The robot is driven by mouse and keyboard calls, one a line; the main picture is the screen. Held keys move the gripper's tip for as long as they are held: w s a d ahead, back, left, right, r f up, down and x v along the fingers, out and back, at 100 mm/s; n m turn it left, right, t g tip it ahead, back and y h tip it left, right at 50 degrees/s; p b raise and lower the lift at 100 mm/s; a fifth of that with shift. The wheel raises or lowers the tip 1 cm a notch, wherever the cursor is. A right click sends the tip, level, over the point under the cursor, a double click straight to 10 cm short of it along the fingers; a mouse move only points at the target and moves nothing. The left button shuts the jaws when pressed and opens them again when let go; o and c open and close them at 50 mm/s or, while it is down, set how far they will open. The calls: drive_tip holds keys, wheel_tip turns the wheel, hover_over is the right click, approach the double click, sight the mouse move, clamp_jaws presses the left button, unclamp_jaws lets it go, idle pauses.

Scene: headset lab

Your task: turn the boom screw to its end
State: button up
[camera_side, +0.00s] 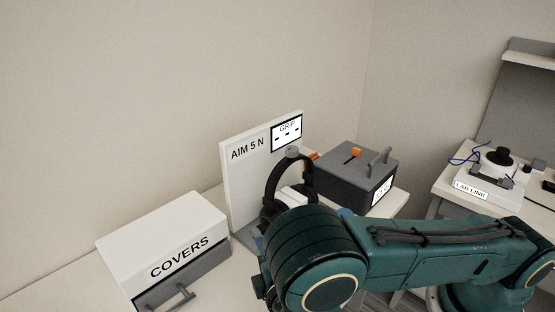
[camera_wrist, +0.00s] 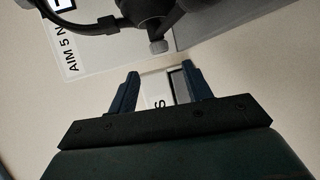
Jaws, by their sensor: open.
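In the wrist view, a black headset (camera_wrist: 145,10) hangs at the top edge, partly cut off. A small grey knob (camera_wrist: 158,46) sits at the end of a dark stem under the ear cup; it may be the boom screw. My gripper (camera_wrist: 160,69) is open and empty, its two blue fingers apart, with the knob just beyond the fingertips and not touched. In the side view, the headset (camera_side: 273,185) stands before the white AIM 5 N board (camera_side: 240,176), and my arm hides its lower part. The gripper is mostly hidden there.
A white COVERS box (camera_side: 165,235) with a grey drawer stands at left. A dark box (camera_side: 345,175) with an orange lever and grey handle stands behind right. The LAB LINK device (camera_side: 490,180) is on another table at right. Bare table shows around the COVERS box.

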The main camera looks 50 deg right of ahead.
drive_tip(key=shift+d+r+g+h, duration=0.5)
drive_tip(key=shift+r+g, duration=0.25)
drive_tip(key=shift+g, duration=0.35)
drive_tip(key=n+g+y, duration=0.3)
drive_tip(key=n+g, duration=0.1)
drive_tip(key=g, duration=0.3)
approach(253, 235)
drive_tip(key=s+d+v, duration=0.1)
drive_tip(key=v, duration=0.4)
drive_tip(key=shift+w+a+r, duration=0.15)
drive_tip(key=shift+a+r, duration=0.1)
drive_tip(key=shift+a, duration=0.05)
drive_tip(key=x, duration=1.4)
drive_tip(key=shift+w+a, duration=0.2)
drive_tip(key=shift+a, duration=0.05)
drive_tip(key=c, duration=1)
